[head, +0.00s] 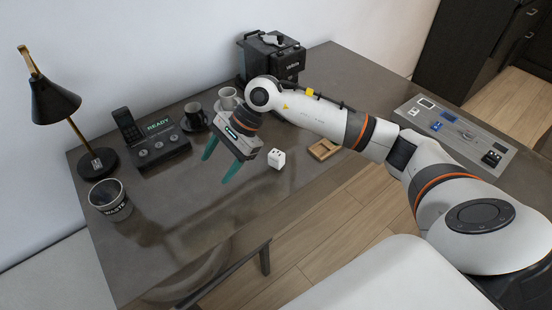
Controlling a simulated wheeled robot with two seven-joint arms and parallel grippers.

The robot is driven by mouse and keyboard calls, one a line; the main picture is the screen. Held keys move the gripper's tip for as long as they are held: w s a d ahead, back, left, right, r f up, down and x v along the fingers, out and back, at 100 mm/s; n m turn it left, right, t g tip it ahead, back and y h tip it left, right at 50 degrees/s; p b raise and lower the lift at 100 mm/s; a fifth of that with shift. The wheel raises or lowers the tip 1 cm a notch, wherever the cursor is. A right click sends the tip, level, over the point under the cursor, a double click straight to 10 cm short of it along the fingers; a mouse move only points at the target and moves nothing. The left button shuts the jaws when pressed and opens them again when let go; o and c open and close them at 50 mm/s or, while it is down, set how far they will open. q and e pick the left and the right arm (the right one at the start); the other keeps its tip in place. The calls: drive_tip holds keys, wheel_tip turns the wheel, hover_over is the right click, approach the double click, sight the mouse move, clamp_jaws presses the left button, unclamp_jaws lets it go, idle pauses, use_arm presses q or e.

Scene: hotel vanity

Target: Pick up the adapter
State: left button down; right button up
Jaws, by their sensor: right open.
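The adapter is a small white block (276,158) with dark slots on top. It sits on the dark tabletop (190,215) near its front edge, in the middle of the head view. My right gripper (219,164) is just left of the adapter, with its two teal fingers spread apart and pointing down and left. Nothing is between the fingers, and the gripper appears apart from the adapter. My left gripper does not show.
Behind my right gripper stand a dark cup (195,117), a light mug (229,98) and a black machine (272,58). A phone dock (158,143), lamp (55,100) and waste cup (109,199) are left. A wooden holder (323,150) and grey tray (455,137) lie right. A chair (240,270) is in front.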

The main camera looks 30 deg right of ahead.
sight(277, 154)
drive_tip(key=d+h, duration=0.2)
drive_tip(key=d, duration=0.3)
drive_tip(key=d+r+h, duration=0.1)
drive_tip(key=d+h, duration=0.1)
drive_tip(key=d, duration=0.3)
drive_tip(key=w+d+n+g+h, duration=0.1)
drive_tip(key=d+h, duration=0.2)
drive_tip(key=d, duration=0.3)
drive_tip(key=shift+r, duration=0.3)
drive_tip(key=shift+d+f, duration=0.2)
drive_tip(key=shift+f, duration=0.1)
wheel_tip(277, 154, down, 11)
drive_tip(key=shift+f+p, duration=0.15)
drive_tip(key=shift+p, duration=0.35)
drive_tip(key=shift+a, duration=0.1)
drive_tip(key=c, duration=1.1)
